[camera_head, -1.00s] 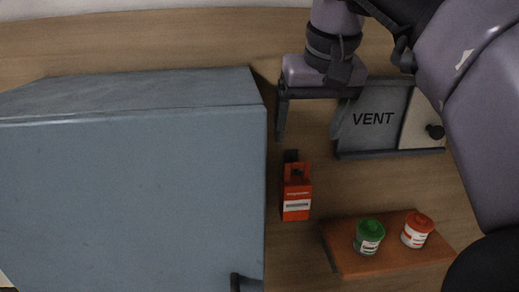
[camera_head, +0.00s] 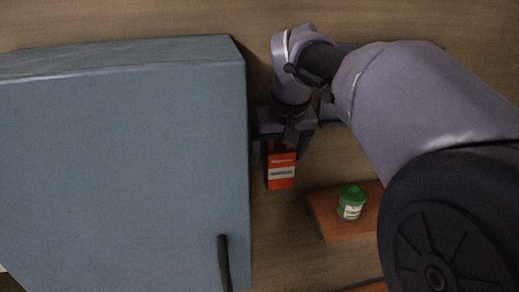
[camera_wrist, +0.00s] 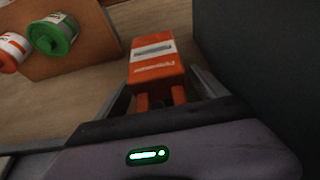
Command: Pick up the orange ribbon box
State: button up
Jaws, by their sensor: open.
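The orange ribbon box (camera_head: 281,173) stands against the wooden surface just right of the large blue-grey cabinet. It has a white label band, and its upper part is hidden behind my gripper in the head view. My gripper (camera_head: 278,150) is open, with its fingers on either side of the box's upper end. In the wrist view the box (camera_wrist: 156,62) lies ahead, between and beyond the fingers of my gripper (camera_wrist: 168,92). I cannot tell whether the fingers touch it.
The blue-grey cabinet (camera_head: 120,170) with a dark handle (camera_head: 225,262) is close on the left. A wooden shelf (camera_head: 328,222) holds a green-lidded jar (camera_head: 351,202); a red-lidded jar (camera_wrist: 10,52) shows in the wrist view. My arm covers much of the right side.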

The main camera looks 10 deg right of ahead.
jog(key=shift+s+r, duration=0.15)
jog(key=shift+s, duration=0.25)
jog(key=c, duration=0.6)
jog(key=shift+w, duration=0.15)
jog(key=c, duration=1)
jog(key=shift+o, duration=0.2)
